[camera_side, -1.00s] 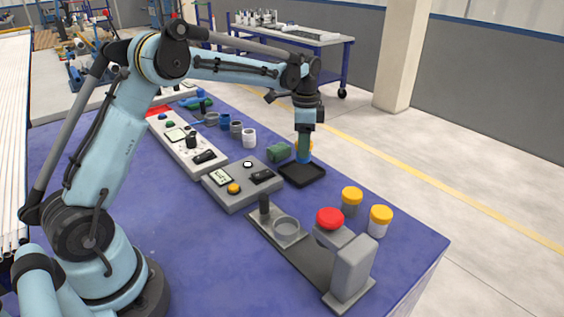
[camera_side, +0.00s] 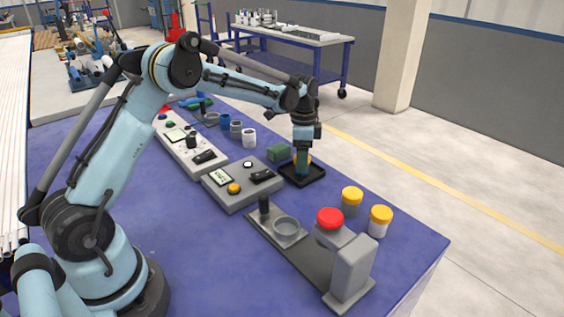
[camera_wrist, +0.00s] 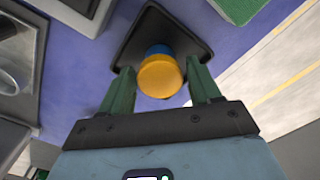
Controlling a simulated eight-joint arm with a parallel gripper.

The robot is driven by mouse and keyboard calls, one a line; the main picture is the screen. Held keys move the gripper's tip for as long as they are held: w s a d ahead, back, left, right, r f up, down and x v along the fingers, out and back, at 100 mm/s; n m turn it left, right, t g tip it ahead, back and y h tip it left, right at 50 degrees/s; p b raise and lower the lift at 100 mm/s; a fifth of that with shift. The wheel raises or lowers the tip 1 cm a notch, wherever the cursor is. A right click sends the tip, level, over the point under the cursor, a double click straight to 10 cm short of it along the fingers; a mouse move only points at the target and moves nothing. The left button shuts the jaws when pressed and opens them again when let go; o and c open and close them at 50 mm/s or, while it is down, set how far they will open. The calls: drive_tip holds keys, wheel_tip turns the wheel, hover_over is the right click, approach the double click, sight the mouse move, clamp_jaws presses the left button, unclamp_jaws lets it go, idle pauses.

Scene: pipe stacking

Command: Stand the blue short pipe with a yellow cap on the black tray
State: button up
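The short blue pipe (camera_wrist: 158,49) stands upright on the black tray (camera_wrist: 196,28), its yellow cap (camera_wrist: 160,76) facing my wrist camera. The tray also shows in the side view (camera_side: 314,174), where the green fingers partly hide the pipe. My gripper (camera_wrist: 160,82) points straight down over the tray. Its two green fingers are on either side of the capped pipe, with narrow gaps, and look open. The pipe's lower end is partly hidden by the cap in the wrist view.
A green block (camera_side: 279,152) is close behind the tray. A grey control box (camera_side: 242,186) stands to its left. Two yellow-capped white pipes (camera_side: 352,200) (camera_side: 379,222) and a red-topped fixture (camera_side: 330,218) stand in front. Blue table surface lies right of the tray.

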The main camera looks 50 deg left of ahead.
drive_tip(key=shift+o, duration=0.7)
wheel_tip(320, 180, up, 12)
drive_tip(key=s+d+r+n+t, duration=0.2)
drive_tip(key=s+d+r, duration=0.2)
drive_tip(key=s, duration=0.2)
drive_tip(key=s+d+f+n+t, duration=0.2)
drive_tip(key=s+n, duration=0.1)
drive_tip(key=s, duration=0.4)
drive_tip(key=s+d+f+n+t, duration=0.3)
drive_tip(key=s, duration=0.5)
drive_tip(key=shift+s+d+n, duration=0.25)
drive_tip(key=shift+s+n, duration=0.05)
idle(0.4)
